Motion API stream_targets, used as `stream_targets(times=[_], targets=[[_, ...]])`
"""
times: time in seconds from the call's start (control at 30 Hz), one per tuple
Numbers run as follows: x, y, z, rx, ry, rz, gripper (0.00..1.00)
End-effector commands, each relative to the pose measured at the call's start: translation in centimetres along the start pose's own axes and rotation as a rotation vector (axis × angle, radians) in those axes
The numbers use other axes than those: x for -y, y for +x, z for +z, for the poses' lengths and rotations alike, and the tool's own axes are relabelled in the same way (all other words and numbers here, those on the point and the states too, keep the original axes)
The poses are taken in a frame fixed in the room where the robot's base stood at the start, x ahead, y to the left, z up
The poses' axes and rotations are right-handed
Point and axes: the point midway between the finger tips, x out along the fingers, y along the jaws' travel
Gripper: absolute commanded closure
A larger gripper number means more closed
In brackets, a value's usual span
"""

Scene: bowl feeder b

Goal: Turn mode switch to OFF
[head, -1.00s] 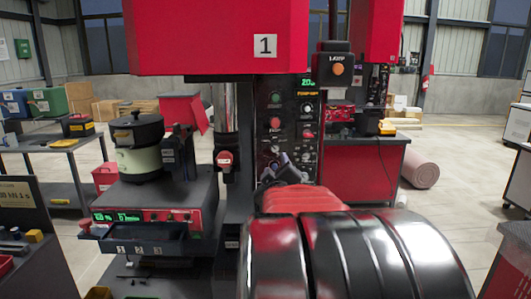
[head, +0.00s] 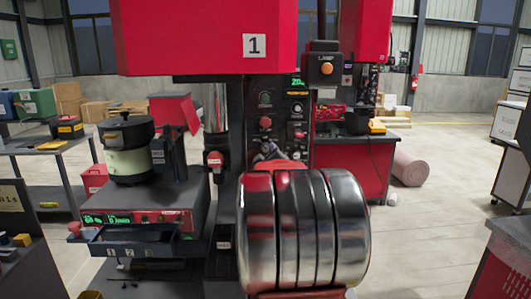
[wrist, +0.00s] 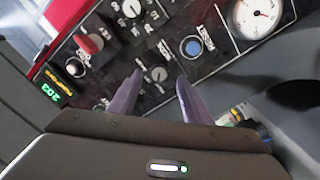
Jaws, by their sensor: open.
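The black control panel (head: 281,112) stands on the machine column in the head view, and its labels are too small to read. In the wrist view a small dark knob (wrist: 158,74) with a light pointer line lies between and just beyond my fingertips. I cannot read which knob is the mode switch. My gripper (wrist: 158,88) is open, with a purple finger to either side of that knob's line. No contact shows. In the head view my gripper (head: 268,152) is at the panel's lower part, mostly hidden behind my arm.
In the wrist view, a red switch (wrist: 90,43), a white-marked knob (wrist: 131,8), a blue button (wrist: 191,47) and a round gauge (wrist: 258,15) crowd the panel. A green display (wrist: 55,88) is at left. In the head view, a lamp box (head: 326,68) juts out at the panel's upper right.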

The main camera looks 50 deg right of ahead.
Motion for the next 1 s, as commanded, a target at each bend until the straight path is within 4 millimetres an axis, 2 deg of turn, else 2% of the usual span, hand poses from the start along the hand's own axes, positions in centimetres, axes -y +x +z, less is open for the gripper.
stream_targets(times=[0.1, 0.3, 0.67, 1.0], targets=[[0.0, 1.5, 0.0, 0.000, 0.000, 0.000, 0.55], [0.1, 3.1, 0.0, 0.000, 0.000, -0.001, 0.55], [0.1, 3.5, -0.1, -0.001, 0.000, -0.001, 0.55], [0.1, 3.5, -0.1, -0.002, 0.000, -0.001, 0.78]])
